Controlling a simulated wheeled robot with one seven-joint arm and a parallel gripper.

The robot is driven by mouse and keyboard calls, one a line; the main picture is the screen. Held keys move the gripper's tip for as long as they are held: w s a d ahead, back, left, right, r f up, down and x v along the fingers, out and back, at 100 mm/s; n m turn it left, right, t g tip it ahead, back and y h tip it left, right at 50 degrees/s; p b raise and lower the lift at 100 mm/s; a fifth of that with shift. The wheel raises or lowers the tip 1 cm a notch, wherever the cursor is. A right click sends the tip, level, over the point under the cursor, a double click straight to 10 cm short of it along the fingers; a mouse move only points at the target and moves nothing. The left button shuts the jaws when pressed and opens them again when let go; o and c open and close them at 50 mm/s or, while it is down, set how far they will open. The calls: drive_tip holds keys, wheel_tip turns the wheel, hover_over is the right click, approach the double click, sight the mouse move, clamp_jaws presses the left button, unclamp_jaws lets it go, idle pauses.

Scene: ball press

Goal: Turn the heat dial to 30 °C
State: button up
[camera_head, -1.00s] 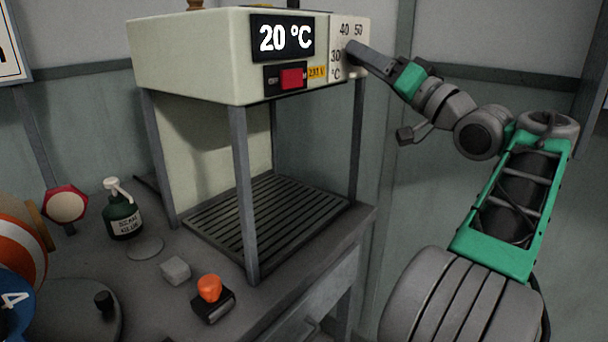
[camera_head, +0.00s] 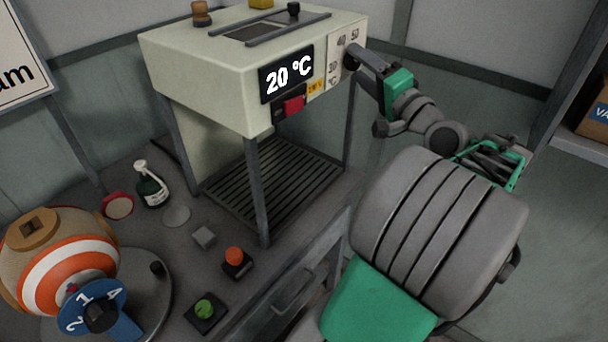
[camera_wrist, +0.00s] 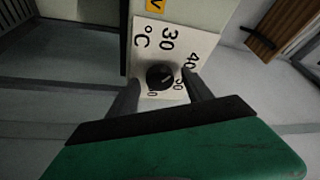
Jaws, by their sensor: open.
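The heat dial (camera_wrist: 159,76) is a small black round knob on a white scale plate (camera_wrist: 172,48) marked with °C and numbers including 30, 40 and 50. In the wrist view my gripper (camera_wrist: 160,88) is open, with one finger on each side of the dial; I cannot tell whether either finger touches it. In the head view my gripper (camera_head: 357,57) is at the scale plate (camera_head: 340,52) on the right of the press front and hides the dial. The black display (camera_head: 287,75) reads 20 °C.
The press (camera_head: 205,75) stands on legs over a slatted tray (camera_head: 285,180). A red switch (camera_head: 293,105) is below the display. An orange button (camera_head: 235,256), a green button (camera_head: 205,309), a bottle (camera_head: 151,188) and a striped ball (camera_head: 70,270) are on the bench.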

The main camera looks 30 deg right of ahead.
drive_tip(key=m+g+p, duration=0.1)
drive_tip(key=m+p, duration=0.3)
drive_tip(key=p, duration=0.2)
drive_tip(key=s+m+g+p, duration=0.1)
drive_tip(key=m+g+p, duration=0.1)
drive_tip(key=p, duration=0.5)
drive_tip(key=s+r+m+g+p, duration=0.1)
drive_tip(key=m+p, duration=0.4)
drive_tip(key=p, duration=0.1)
drive_tip(key=shift+s+d+m+g+y, duration=0.1)
drive_tip(key=shift+d+m+g+y, duration=0.15)
drive_tip(key=shift+m+g+y, duration=0.05)
drive_tip(key=v, duration=0.5)
drive_tip(key=w+a+f+n+g+y+b, duration=0.1)
drive_tip(key=w+a+f+n+g+b, duration=0.15)
drive_tip(key=a+f+n+g, duration=0.35)
drive_tip(key=w+a+f+n+g+b, duration=0.1)
drive_tip(key=a+f+n+b, duration=0.3)
drive_tip(key=f, duration=0.4)
drive_tip(key=s+a+f+n+g+h+b, duration=0.1)
drive_tip(key=s+a+f+n+g+b, duration=0.2)
drive_tip(key=s+a+f+n+g, duration=0.2)
drive_tip(key=a+f+n, duration=0.3)
drive_tip(key=a+n, duration=0.1)
drive_tip(key=a, duration=0.1)
drive_tip(key=shift+s+a+f+b, duration=0.15)
drive_tip(key=shift+s+a+b, duration=0.2)
drive_tip(key=shift+s+b, duration=0.05)
drive_tip(key=shift+a, duration=0.1)
